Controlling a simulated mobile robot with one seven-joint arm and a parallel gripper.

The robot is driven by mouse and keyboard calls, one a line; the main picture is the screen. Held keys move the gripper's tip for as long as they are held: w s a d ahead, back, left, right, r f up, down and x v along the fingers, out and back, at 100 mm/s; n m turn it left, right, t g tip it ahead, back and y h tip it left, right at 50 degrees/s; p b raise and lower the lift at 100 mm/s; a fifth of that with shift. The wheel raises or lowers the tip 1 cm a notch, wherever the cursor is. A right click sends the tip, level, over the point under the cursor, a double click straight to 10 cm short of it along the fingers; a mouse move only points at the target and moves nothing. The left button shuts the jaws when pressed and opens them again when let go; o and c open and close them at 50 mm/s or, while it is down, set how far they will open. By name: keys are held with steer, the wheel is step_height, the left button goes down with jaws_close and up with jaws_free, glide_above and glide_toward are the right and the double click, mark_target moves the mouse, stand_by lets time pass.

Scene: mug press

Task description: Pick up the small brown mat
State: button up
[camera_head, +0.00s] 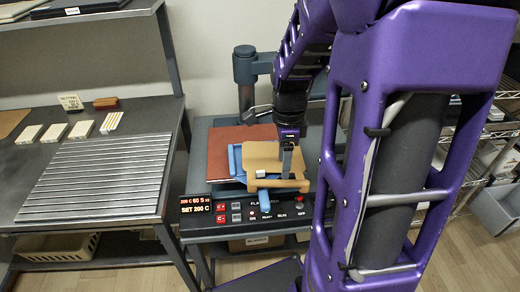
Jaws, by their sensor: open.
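A small tan-brown mat (262,155) lies on the press at the centre, over a blue piece (236,165). My gripper (287,172) points down at the right part of this mat, with its fingertips close to the mat's front edge. The jaws are open. Whether the fingers touch the mat or straddle its edge cannot be told. A tan strip (280,184) shows just in front of the fingertips. A larger reddish-brown sheet (222,150) lies flat behind and to the left.
The press's control panel (250,212) with lit red displays runs along the front. A grey post (245,75) stands behind. The left table holds a slatted metal rack (100,175), several white blocks (54,132) and a brown brush-like block (105,103). My purple arm hides much of the right side.

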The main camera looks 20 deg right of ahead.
mark_target(279, 181)
step_height(279, 181, down, 4)
steer(key=shift+f+b, duration=0.1)
steer(key=shift+b, duration=0.2)
steer(key=f, duration=0.3)
steer(key=f+b, duration=0.1)
steer(key=f, duration=0.1)
steer(key=shift+w+a, duration=0.25)
steer(key=shift+a, duration=0.15)
jaws_close()
